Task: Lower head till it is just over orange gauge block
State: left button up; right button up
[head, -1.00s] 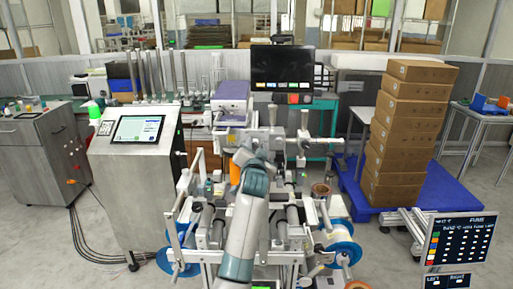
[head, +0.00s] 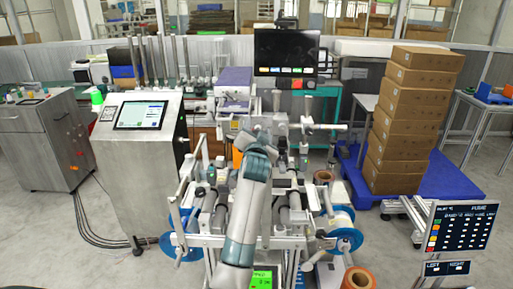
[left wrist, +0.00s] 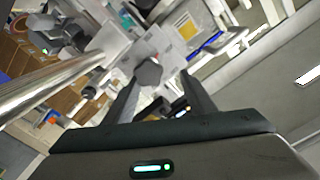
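My left arm rises through the middle of the head view and ends at the machine's upper part; its wrist hides the fingers there. In the left wrist view my left gripper (left wrist: 160,80) has its two dark fingers apart, with a grey faceted knob (left wrist: 148,72) between or just beyond the tips; I cannot tell if they touch it. An orange piece (head: 237,158), possibly the gauge block, shows just left of my arm, partly hidden. The machine's head is mostly hidden behind my wrist, so its height over the orange piece cannot be judged. My right gripper is not in view.
The film machine has blue reels (head: 342,232) on both sides and a small green screen (head: 263,279) at the front. A control cabinet (head: 143,165) stands left. Stacked cartons (head: 408,120) stand on a blue pallet (head: 440,180) at right. An orange roll (head: 357,279) is at lower right.

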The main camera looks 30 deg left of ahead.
pick_arm(q)
jog(key=b+v, duration=0.4)
jog(key=v, duration=1.2)
jog(key=shift+s, duration=0.3)
jog(key=shift+w+d+r, duration=0.1)
jog(key=shift+d+r, duration=0.05)
jog(key=shift+r, duration=0.05)
